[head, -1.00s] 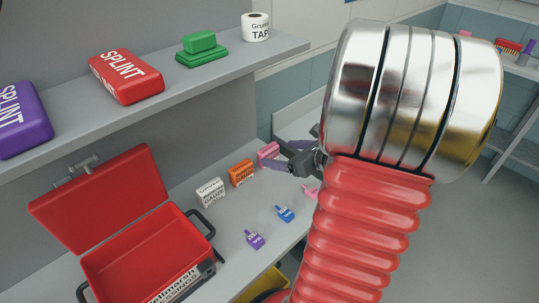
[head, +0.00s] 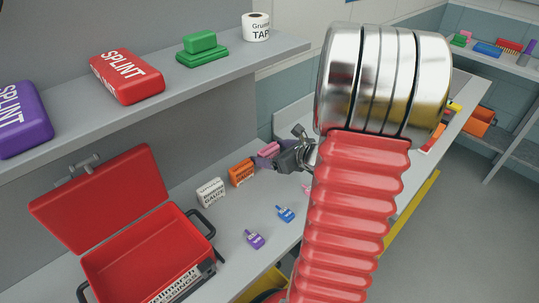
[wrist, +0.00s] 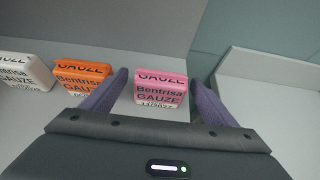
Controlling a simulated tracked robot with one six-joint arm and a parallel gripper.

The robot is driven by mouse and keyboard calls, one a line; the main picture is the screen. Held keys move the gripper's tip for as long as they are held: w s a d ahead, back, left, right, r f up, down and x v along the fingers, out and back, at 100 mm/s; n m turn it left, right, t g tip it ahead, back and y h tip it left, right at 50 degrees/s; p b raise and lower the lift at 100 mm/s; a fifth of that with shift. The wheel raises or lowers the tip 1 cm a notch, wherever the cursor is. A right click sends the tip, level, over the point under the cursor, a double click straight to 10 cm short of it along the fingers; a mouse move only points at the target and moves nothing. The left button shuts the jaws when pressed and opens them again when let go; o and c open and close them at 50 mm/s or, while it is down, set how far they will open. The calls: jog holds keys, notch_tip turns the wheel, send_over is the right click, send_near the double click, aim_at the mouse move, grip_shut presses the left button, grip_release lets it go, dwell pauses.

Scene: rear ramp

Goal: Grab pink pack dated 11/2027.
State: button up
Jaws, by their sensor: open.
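The pink gauze pack (wrist: 161,91) stands upright on the counter in the wrist view, with "Bentrisa GAUZE" and a date line that looks like 11/2027, too blurred to be sure. My gripper (wrist: 160,95) is open, its two purple fingers on either side of the pack with small gaps. In the head view the pink pack (head: 268,149) is partly hidden behind my gripper (head: 275,155). An orange gauze pack (wrist: 82,77) stands just left of my left finger, and a white gauze pack (wrist: 26,72) stands farther left.
An open red case (head: 121,250) lies on the counter at the left. A shelf (head: 222,70) with splint packs and tape hangs above. A pale raised panel (wrist: 270,80) is right of the pack.

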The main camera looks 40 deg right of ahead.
jog(key=shift+w+f, duration=0.2)
jog(key=shift+w, duration=0.2)
jog(key=c, duration=1.1)
